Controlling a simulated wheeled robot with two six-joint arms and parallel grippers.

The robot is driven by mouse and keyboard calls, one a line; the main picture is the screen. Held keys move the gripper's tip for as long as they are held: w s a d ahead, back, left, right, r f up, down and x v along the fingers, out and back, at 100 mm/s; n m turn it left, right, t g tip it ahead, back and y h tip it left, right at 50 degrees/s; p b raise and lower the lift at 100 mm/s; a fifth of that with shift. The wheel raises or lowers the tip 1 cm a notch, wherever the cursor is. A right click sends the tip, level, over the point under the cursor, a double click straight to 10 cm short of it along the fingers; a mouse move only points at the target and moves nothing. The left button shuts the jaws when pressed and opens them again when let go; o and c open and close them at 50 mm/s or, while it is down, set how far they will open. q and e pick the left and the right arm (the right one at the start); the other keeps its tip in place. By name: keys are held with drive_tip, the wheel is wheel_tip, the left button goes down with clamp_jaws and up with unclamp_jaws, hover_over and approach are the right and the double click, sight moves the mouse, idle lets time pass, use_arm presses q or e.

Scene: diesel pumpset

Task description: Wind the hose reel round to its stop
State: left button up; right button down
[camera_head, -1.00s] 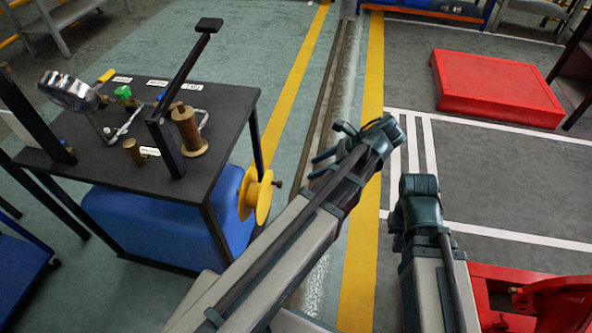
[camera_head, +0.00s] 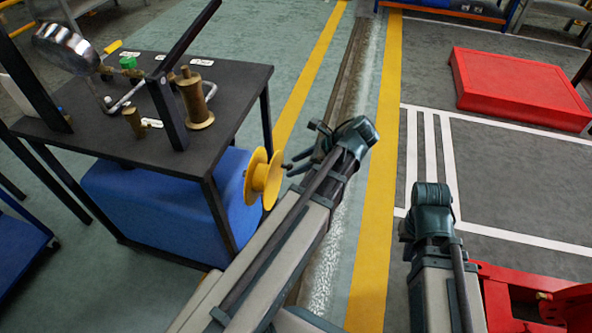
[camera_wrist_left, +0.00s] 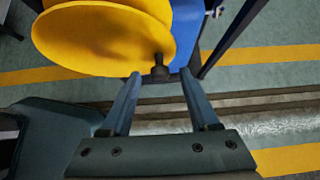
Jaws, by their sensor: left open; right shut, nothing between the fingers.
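The hose reel is a yellow flanged spool (camera_head: 263,178) on the side of a black bench. A small dark crank knob (camera_head: 287,166) sticks out from its face. In the left wrist view the yellow disc (camera_wrist_left: 100,40) fills the upper left, with the knob (camera_wrist_left: 160,70) near its lower right rim. My left gripper (camera_head: 294,176) is open at the knob. In the wrist view its fingertips (camera_wrist_left: 160,79) stand on either side of the knob's end; contact cannot be told. My right gripper (camera_head: 432,208) is shut and empty, away to the right, its fingers mostly hidden.
The black bench (camera_head: 235,85) carries a gauge (camera_head: 65,48), brass fittings (camera_head: 195,100) and a tilted black lever (camera_head: 190,35). A blue tank (camera_head: 150,200) sits under it. A red platform (camera_head: 520,88) lies on open floor at right; red equipment (camera_head: 540,295) stands at lower right.

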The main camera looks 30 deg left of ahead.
use_arm(q)
drive_tip(key=shift+a+f, duration=0.2)
drive_tip(key=shift+a, duration=0.05)
clamp_jaws()
idle(1.4)
